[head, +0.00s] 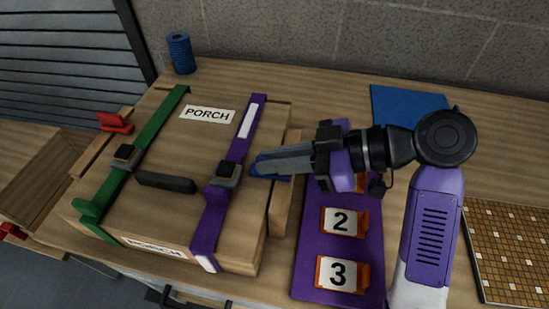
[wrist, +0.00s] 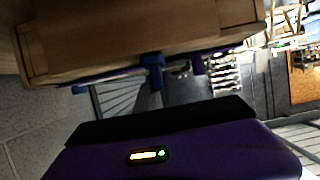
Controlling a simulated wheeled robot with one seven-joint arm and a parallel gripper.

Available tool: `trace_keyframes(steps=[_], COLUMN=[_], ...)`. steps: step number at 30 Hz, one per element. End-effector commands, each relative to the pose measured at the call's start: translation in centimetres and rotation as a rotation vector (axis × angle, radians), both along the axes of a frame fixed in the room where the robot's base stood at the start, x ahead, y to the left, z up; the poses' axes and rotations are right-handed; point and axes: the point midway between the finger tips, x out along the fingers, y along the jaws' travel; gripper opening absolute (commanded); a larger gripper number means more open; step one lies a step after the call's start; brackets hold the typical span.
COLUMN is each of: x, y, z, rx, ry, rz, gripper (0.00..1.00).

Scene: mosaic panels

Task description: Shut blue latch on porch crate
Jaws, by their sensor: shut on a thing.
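The wooden porch crate (head: 183,150) stands on the bench with its lid down and "PORCH" labels on its top and front. The blue latch (head: 272,178) is at the crate's right side, partly hidden by my fingers. My gripper (head: 260,166) reaches in from the right and is shut on the blue latch. In the wrist view, the blue latch (wrist: 152,70) shows below the crate wall (wrist: 130,38). I cannot tell whether the latch is fastened.
A green strap (head: 145,145) and a purple strap (head: 241,145) cross the crate. A red latch (head: 115,122) is on its left side. A purple board (head: 312,270) with numbered plates lies under my arm. A blue roll (head: 181,53) stands behind.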

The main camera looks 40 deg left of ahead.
Motion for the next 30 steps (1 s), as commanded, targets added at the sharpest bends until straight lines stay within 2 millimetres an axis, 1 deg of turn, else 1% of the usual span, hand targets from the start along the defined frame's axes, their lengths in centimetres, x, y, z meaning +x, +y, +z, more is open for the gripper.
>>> trace_keyframes(steps=[5, 6, 8, 9, 17, 20, 23, 30], x=[-0.1, -0.1, -0.1, -0.1, 0.0, 0.2, 0.8, 2.8], y=[0.1, 0.1, 0.1, 0.1, 0.0, -0.3, -1.3, -4.3], z=[-0.2, -0.2, -0.2, -0.2, -0.1, 0.1, 0.5, 1.9], rx=[-0.004, -0.004, -0.004, -0.003, -0.001, -0.001, -0.001, -0.001], ry=[0.000, 0.000, 0.000, 0.000, 0.000, -0.001, -0.001, -0.001], rz=[0.002, 0.002, 0.002, 0.001, 0.001, 0.000, -0.001, -0.001], gripper=[0.00, 0.19, 0.30, 0.33, 0.33, 0.33, 0.33, 0.33])
